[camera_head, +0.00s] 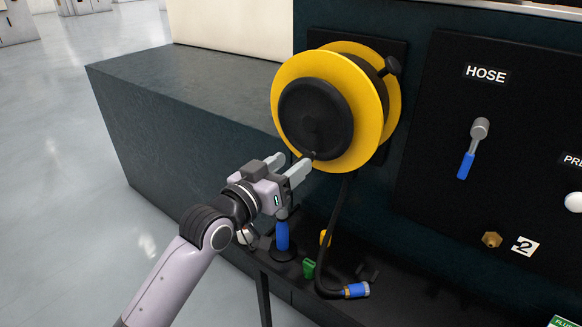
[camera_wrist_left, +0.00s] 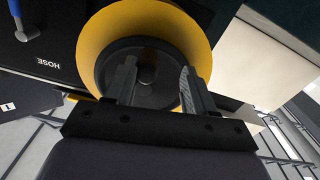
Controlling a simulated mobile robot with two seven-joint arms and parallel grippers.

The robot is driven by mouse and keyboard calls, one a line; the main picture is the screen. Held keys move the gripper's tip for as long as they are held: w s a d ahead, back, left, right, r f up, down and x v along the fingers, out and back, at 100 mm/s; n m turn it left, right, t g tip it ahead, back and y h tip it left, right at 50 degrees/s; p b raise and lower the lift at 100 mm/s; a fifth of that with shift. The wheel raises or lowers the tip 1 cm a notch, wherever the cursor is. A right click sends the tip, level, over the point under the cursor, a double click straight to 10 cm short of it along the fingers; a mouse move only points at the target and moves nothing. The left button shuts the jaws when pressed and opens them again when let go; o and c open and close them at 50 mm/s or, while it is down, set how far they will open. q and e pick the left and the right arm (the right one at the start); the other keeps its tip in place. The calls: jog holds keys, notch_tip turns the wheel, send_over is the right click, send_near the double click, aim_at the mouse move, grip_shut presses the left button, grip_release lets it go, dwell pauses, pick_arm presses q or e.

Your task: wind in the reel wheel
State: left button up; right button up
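The reel wheel (camera_head: 290,75) is a yellow disc with a black round hub (camera_head: 315,112), mounted on a dark panel. A short dark handle (camera_head: 312,153) seems to stick out low on the hub. My left gripper (camera_head: 289,166) is just in front of the wheel's lower left rim, its two fingers apart. In the left wrist view my fingers (camera_wrist_left: 153,85) are spread in front of the black hub and yellow disc (camera_wrist_left: 200,30), with a rounded dark part (camera_wrist_left: 147,76) seen between them. I cannot tell whether they touch it. My right gripper is not in view.
A black hose (camera_head: 339,220) hangs from the reel to a blue-collared end (camera_head: 355,290) on the lower ledge. A hose lever (camera_head: 473,148) with a blue grip is to the right. A blue-handled item (camera_head: 282,236) stands below my gripper. Open floor (camera_head: 60,180) lies left.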

pick_arm(q)
jog(key=shift+f, duration=0.1)
jog(key=p+v, duration=0.3)
jog(key=v, duration=0.3)
dwell(0.5)
